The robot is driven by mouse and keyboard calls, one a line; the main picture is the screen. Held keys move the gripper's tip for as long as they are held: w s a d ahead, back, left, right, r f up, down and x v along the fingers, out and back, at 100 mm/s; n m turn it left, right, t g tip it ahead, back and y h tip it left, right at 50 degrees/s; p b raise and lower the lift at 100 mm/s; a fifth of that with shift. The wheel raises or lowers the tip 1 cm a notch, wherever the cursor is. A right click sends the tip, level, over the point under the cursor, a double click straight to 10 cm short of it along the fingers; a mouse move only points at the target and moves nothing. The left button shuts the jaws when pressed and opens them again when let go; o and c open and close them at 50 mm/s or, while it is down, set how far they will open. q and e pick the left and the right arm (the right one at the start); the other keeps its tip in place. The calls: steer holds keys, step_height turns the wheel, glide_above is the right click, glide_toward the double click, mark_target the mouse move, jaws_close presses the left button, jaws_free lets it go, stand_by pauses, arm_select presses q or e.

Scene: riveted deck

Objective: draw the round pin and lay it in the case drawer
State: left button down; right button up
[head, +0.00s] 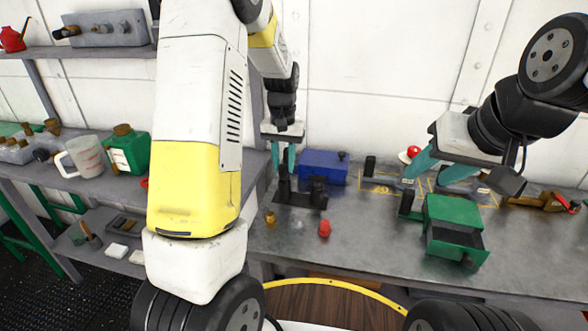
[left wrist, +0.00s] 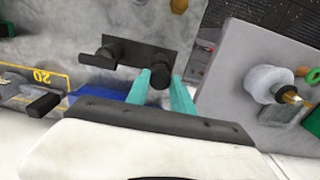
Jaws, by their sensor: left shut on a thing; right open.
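My left gripper (head: 284,163) points down over one end of the dark bracket (head: 299,199) on the bench. In the left wrist view its teal fingers (left wrist: 165,88) are shut on the dark round pin (left wrist: 159,92) at one end of the bracket plate (left wrist: 142,52). I cannot tell how deep the pin sits. A second dark fitting (left wrist: 108,52) is at the plate's other end. The green case (head: 454,210) stands to the right with its drawer (head: 456,246) pulled out towards me; its inside looks empty. My right gripper (head: 440,172) is open and empty, above and behind the case.
A blue box (head: 323,166) stands close behind the bracket. A red piece (head: 324,228) and a brass piece (head: 270,217) lie in front of it. A red-topped item (head: 413,152) stands near the right gripper. Bench between bracket and case is mostly clear.

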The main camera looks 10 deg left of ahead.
arm_select(q)
steer(key=shift+r, duration=3.45)
steer(key=shift+s, duration=0.1)
